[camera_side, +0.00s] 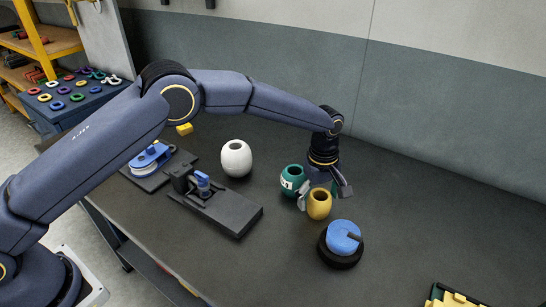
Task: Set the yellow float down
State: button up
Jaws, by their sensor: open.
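The yellow float (319,205) is a small barrel shape with a dark hole in its top. It appears upright on the dark table (400,215). My gripper (322,196) is open around or just behind it, with one finger to its left and the other to its right. I cannot tell whether either finger touches it. A green float (292,179) with a white label stands close behind and left of the yellow one, near the left finger. A white float (236,158) stands further back to the left.
A blue disc on a black ring (341,243) lies just in front and right of the yellow float. A dark fixture with a blue clamp (215,205) and a blue device on a plate (150,160) are left. Yellow pieces (455,299) sit at the front right. The right tabletop is clear.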

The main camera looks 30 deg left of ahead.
aim_at(318, 194)
jog(key=r, duration=1.1)
jog(key=shift+s+a, duration=0.1)
jog(key=shift+s, duration=0.1)
jog(key=s+a+r+m+t, duration=0.1)
jog(key=s+a+r+m, duration=0.1)
jog(key=s+a+r, duration=0.45)
jog(key=s+a+r+m+t, duration=0.1)
jog(key=s+a+r+m, duration=0.25)
jog(key=a+r, duration=0.55)
jog(key=s+a+m+t, duration=0.1)
jog(key=s+a, duration=0.3)
jog(key=s, duration=0.4)
jog(key=s+a+m+t, duration=0.1)
jog(key=s+a+m, duration=0.2)
jog(key=s, duration=0.5)
jog(key=shift+a+f+t, duration=0.15)
jog(key=shift+a+t, duration=0.15)
jog(key=shift+a, duration=0.4)
jog(key=shift+m+t, duration=0.3)
jog(key=shift+m, duration=0.55)
jog(key=s+f, duration=0.1)
jog(key=s+a+f, duration=0.1)
jog(key=s, duration=0.1)
jog(key=s+f, duration=0.1)
jog(key=shift+s+a, duration=0.25)
jog(key=shift+s, duration=0.05)
jog(key=shift+c, duration=0.8)
